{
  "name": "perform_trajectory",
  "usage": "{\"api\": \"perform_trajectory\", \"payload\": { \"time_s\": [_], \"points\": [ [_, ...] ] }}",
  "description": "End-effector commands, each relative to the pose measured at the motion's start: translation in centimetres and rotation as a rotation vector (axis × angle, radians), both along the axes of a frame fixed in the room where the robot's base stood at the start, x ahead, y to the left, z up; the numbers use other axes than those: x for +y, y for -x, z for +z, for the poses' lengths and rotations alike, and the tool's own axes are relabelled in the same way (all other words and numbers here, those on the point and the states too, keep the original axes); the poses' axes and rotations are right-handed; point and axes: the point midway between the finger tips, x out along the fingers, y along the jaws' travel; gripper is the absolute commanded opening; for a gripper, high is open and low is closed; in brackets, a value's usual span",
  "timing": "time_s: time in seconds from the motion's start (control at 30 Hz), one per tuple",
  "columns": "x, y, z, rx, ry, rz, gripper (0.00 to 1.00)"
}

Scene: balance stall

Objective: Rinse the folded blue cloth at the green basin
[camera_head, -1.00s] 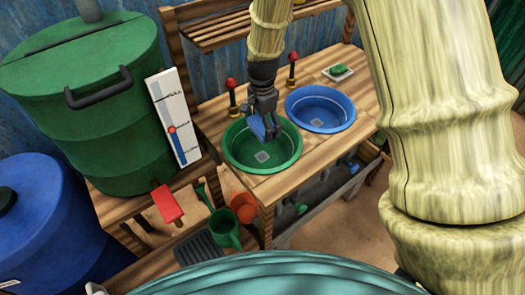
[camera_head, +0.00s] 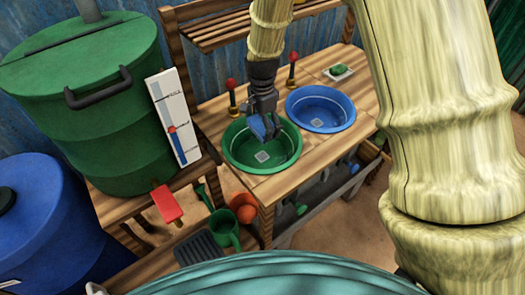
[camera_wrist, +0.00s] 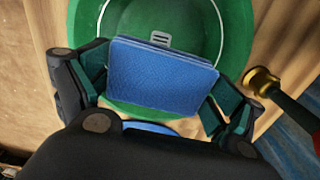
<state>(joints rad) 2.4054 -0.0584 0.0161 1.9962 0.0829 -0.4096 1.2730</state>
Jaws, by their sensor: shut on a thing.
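The basin's floor shows a grey square drain. No water stream is visible.
A blue basin (camera_head: 322,106) sits right of the green one in the wooden counter (camera_head: 270,186). Red-knobbed taps (camera_head: 232,88) stand behind. A green soap (camera_head: 339,70) lies on a dish. A green barrel (camera_head: 88,110) with a level gauge (camera_head: 172,115) and red lever (camera_head: 167,203) stands left.

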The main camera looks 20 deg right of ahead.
Motion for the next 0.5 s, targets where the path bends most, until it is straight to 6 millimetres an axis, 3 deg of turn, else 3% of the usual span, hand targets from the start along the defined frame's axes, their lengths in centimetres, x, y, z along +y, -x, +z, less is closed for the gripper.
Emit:
{"api": "perform_trajectory", "payload": {
  "time_s": [0.27, 0.5],
  "points": [
    [0.0, 0.0, 0.3, 0.000, 0.000, 0.000, 0.69],
    [0.0, 0.0, 2.1, 0.000, 0.001, 0.000, 0.69]
  ]
}}
